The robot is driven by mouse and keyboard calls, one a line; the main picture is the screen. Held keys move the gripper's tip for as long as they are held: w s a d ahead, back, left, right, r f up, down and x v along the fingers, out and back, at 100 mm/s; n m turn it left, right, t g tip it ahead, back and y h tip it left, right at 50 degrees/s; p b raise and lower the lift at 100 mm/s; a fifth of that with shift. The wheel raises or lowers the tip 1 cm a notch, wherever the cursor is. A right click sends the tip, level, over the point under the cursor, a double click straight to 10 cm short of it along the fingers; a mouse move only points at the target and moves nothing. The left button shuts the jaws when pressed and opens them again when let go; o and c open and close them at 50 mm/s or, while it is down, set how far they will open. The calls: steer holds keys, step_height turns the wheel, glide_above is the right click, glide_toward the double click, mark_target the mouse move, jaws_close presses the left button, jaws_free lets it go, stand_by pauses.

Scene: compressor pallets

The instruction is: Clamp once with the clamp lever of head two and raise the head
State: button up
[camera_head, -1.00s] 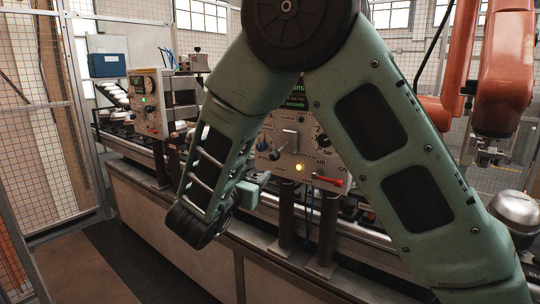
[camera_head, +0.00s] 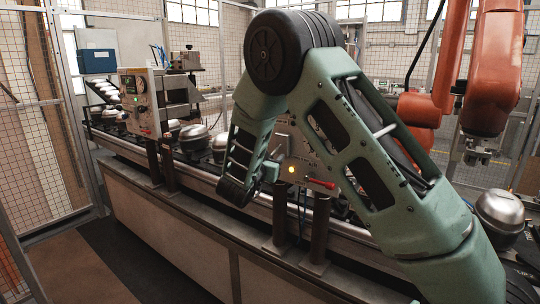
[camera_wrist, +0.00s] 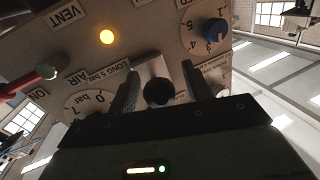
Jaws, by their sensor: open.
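A grey control panel (camera_head: 295,172) with a lit yellow lamp and a red-handled lever stands behind my arm. In the wrist view the panel (camera_wrist: 75,50) appears upside down, close up. A short lever with a round black knob (camera_wrist: 158,93) sticks out of a pale plate there. My gripper (camera_wrist: 160,88) is open, with one finger on each side of the knob; I cannot tell whether they touch it. In the head view my gripper (camera_head: 275,172) is at the panel's left part, mostly hidden by my arm. No label naming the head is readable.
The wrist view shows a blue dial knob (camera_wrist: 213,30), a pressure gauge (camera_wrist: 88,104) and the red air lever (camera_wrist: 25,80) around the lever. An orange robot arm (camera_head: 490,65) is at right.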

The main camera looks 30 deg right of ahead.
steer(key=shift+w+d, duration=0.1)
steer(key=shift+d, duration=0.05)
jaws_close()
